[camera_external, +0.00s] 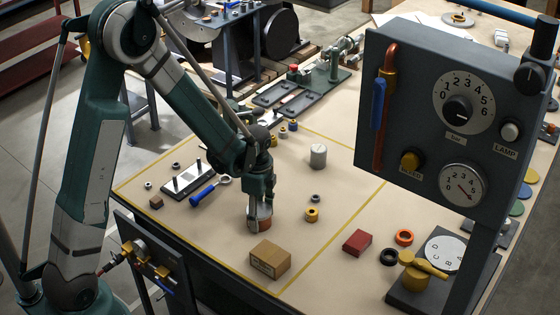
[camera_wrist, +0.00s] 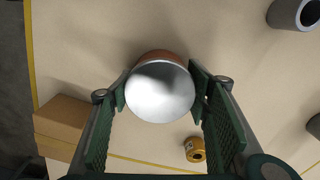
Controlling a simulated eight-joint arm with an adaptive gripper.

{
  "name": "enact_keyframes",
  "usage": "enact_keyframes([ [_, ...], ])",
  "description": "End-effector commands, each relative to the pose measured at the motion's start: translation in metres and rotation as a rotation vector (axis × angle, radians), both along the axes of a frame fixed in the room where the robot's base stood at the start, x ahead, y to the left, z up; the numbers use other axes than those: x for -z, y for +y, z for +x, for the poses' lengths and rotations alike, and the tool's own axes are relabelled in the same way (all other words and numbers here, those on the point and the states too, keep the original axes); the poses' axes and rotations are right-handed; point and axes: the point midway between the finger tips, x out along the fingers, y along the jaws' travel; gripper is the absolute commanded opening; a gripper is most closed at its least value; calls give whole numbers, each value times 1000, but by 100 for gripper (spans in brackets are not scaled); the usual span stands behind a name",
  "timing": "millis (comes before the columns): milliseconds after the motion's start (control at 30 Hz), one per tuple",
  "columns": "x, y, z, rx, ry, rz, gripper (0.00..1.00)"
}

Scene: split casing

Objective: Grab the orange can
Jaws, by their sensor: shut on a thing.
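The orange can (camera_external: 265,225) stands upright on the table in the external view, its upper part partly covered by my gripper (camera_external: 260,207). In the wrist view the can (camera_wrist: 160,92) shows its round silvery top, with a strip of orange-brown side at its far edge. My gripper (camera_wrist: 160,95) has a green-padded finger against each side of the can and is shut on it. I cannot tell for sure whether the can's bottom touches the table.
A cardboard box (camera_external: 270,259) stands just in front of the can. A blue-handled tool (camera_external: 205,194) lies to the left. A large control panel (camera_external: 440,120) rises at the right.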

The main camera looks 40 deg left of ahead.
Motion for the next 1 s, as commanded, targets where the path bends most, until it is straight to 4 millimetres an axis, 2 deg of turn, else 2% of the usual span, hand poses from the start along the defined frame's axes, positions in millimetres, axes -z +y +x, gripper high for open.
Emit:
enact_keyframes([
  [267,-5,0,0,0,0,0,29],
  [467,-20,0,0,0,0,0,29],
  [1000,-85,0,0,1,-1,0,29],
])
